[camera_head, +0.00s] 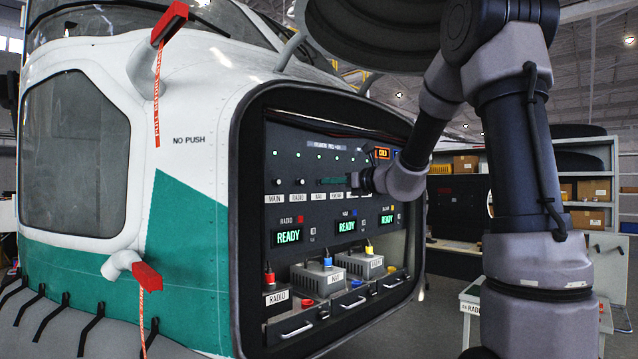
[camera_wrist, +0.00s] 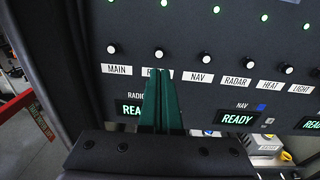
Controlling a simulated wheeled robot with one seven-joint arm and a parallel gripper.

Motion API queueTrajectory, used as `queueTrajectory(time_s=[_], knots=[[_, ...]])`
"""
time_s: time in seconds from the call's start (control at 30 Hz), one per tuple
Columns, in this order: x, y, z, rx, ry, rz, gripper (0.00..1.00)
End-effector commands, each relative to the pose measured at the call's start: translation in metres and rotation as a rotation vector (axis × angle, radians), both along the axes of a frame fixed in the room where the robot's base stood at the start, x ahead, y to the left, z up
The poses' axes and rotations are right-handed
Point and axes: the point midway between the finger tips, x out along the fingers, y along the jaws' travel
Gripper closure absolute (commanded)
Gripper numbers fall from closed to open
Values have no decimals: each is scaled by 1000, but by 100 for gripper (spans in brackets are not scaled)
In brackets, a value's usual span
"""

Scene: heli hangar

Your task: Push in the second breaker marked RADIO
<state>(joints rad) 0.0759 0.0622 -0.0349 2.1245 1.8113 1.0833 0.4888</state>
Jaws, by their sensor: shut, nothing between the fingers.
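The RADIO breaker (camera_wrist: 158,54) is a small white-tipped round button, second from the left in a row on the dark panel. In the head view the RADIO breaker (camera_head: 298,182) stands above its white label. My gripper (camera_wrist: 161,73) is shut and empty. Its green fingertips appear just below the RADIO breaker in the wrist view and cover part of the RADIO label (camera_wrist: 149,72). The gap between fingertips and panel cannot be told. In the head view my gripper (camera_head: 326,181) reaches in from the right, in front of the panel.
The MAIN breaker (camera_wrist: 112,49) is left of RADIO and the NAV breaker (camera_wrist: 205,58) is right. Green lamps sit above the row. Below are READY displays (camera_head: 288,237) and grey equipment boxes (camera_head: 320,278). The bay's dark frame (camera_head: 246,200) edges the panel at left.

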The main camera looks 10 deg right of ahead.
Motion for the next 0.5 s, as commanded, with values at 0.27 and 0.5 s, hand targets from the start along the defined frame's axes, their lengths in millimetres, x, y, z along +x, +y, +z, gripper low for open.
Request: queueTrajectory(time_s=[0.27,0.5], knots=[[-35,-26,1,-1,1,-1,100],[-42,-32,1,1,1,0,100]])
